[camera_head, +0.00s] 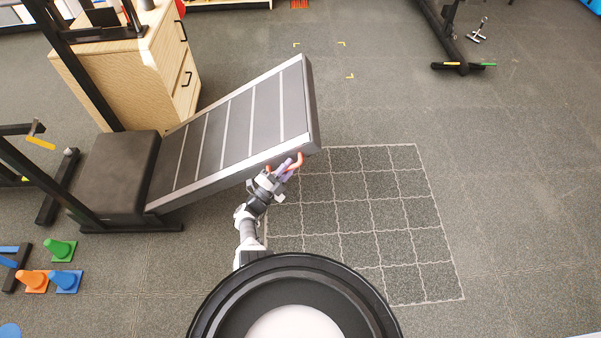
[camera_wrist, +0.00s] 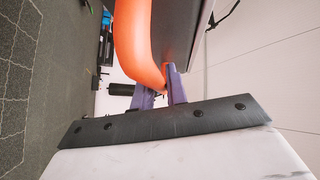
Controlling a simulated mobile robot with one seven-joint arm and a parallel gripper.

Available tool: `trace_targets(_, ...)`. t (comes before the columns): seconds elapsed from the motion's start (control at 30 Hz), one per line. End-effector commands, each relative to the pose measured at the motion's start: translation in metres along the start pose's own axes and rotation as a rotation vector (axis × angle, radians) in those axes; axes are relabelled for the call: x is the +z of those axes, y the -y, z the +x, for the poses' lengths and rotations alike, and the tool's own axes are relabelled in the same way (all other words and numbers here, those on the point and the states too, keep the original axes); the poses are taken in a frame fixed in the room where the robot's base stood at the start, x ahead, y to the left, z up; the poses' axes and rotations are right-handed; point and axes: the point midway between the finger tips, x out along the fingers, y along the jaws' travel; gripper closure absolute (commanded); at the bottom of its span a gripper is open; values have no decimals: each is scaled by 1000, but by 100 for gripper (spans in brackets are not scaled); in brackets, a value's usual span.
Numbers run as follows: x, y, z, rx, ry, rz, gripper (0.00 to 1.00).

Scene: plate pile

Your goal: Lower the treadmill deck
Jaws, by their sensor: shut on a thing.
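The treadmill deck (camera_head: 238,120) is tilted up, its free end raised above the floor and its other end at the black motor housing (camera_head: 118,172). An orange-red handle (camera_head: 296,161) sits at the near corner of the raised end; it shows large in the wrist view (camera_wrist: 138,45). My gripper (camera_head: 285,168) is at this handle, its purple fingers shut on it. In the wrist view my fingers (camera_wrist: 160,92) meet the lower end of the handle, and the dark deck side (camera_wrist: 184,35) is just to the right. The exact finger contact is partly hidden by the handle.
A floor grid (camera_head: 380,215) marked in white lies right of the deck and is clear. A wooden cabinet (camera_head: 130,75) stands behind the treadmill. Small cones (camera_head: 60,250) sit at the left. A black equipment frame (camera_head: 448,40) stands at the back right.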

Motion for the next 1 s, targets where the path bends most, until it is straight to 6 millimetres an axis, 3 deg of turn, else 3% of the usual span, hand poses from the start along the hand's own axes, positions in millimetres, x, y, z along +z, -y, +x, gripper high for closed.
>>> trace_targets(0.03, -2, 33, -3, -30, 10, -12, 100)
trace_targets(0.37, -8, 158, -32, -152, -24, -130, 100)
trace_targets(0.6, 1, 255, -69, -251, -52, -228, 100)
trace_targets(0.8, 14, 321, -101, -322, -75, -304, 100)
trace_targets(1.0, 27, 368, -128, -373, -91, -363, 100)
